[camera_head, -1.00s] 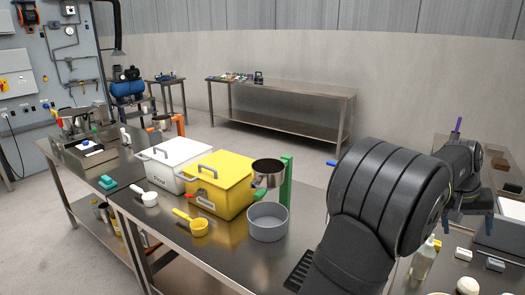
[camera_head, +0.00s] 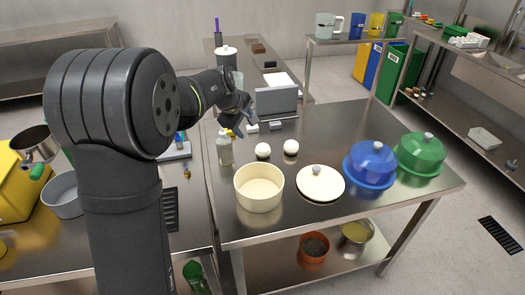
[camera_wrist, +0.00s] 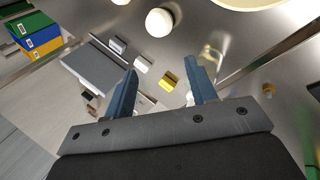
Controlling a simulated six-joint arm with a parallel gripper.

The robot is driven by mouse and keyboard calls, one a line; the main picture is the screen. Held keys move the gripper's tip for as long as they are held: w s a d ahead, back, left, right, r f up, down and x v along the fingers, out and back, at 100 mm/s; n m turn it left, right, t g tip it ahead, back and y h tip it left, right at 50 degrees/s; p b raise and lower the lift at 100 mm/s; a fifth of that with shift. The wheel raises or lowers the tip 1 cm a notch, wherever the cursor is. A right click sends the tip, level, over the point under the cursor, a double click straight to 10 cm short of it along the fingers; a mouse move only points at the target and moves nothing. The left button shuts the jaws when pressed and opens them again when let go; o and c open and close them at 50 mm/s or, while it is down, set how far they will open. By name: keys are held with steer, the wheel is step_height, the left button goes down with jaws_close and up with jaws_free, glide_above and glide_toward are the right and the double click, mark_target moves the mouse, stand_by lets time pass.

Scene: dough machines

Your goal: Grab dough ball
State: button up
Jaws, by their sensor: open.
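Two white dough balls, a left one (camera_head: 263,150) and a right one (camera_head: 291,147), sit on the steel table (camera_head: 330,122) behind a cream pot. In the wrist view, one white ball (camera_wrist: 159,22) shows near the top, beyond the fingertips. My gripper (camera_head: 246,119) is above the table, behind and left of the balls, and apart from them. In the wrist view my gripper (camera_wrist: 160,68) has its two blue fingers spread, with nothing held between them.
A clear bottle (camera_head: 225,148) stands left of the balls. The cream pot (camera_head: 259,187), its lid (camera_head: 320,183), a blue dome (camera_head: 371,162) and a green dome (camera_head: 420,152) stand in front and right. A grey box (camera_head: 277,101) and small blocks lie behind.

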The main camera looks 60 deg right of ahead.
glide_toward(260, 147)
steer(key=x, duration=0.5)
steer(key=shift+w+f, duration=0.1)
steer(key=shift+w, duration=0.15)
steer(key=shift+s+x, duration=0.1)
steer(key=shift+x, duration=1.25)
steer(key=shift+s+x, duration=0.15)
steer(key=shift+x, duration=1.2)
steer(key=c, duration=0.7)
